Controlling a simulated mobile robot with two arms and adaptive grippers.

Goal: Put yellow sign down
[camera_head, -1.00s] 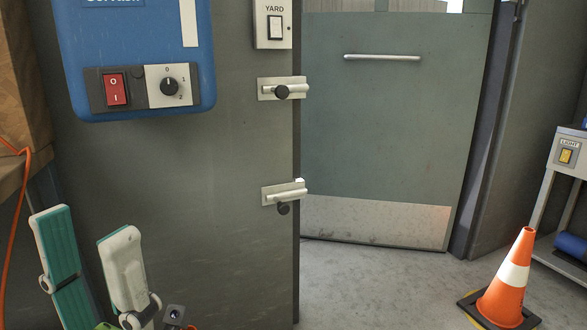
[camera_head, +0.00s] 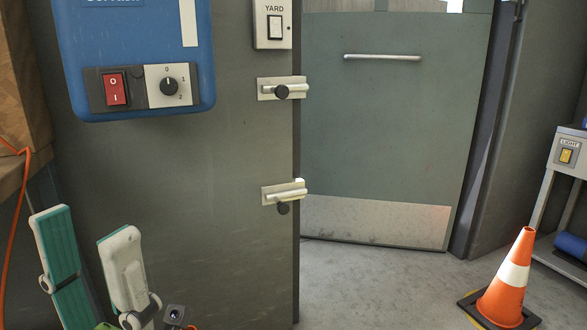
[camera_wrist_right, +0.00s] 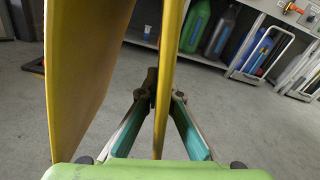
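The yellow sign (camera_wrist_right: 85,75) shows in the right wrist view as two panels. The broad panel is at the left, and a thin panel seen edge-on runs down between the fingers of my right gripper (camera_wrist_right: 156,92). Those teal-padded fingers close on the thin panel near their tips. The sign's feet and lower ends are out of view, so I cannot tell whether it touches the floor. My left gripper (camera_head: 86,226) is at the lower left of the head view, its two fingers apart with nothing between them. The right gripper does not show in the head view.
An orange cone (camera_head: 508,280) stands on the grey floor at the right, near a shelf unit (camera_head: 548,190). A grey door (camera_head: 390,120) with a handle is behind. A blue control box (camera_head: 135,50) hangs at the left. Open floor (camera_head: 370,290) lies before the door.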

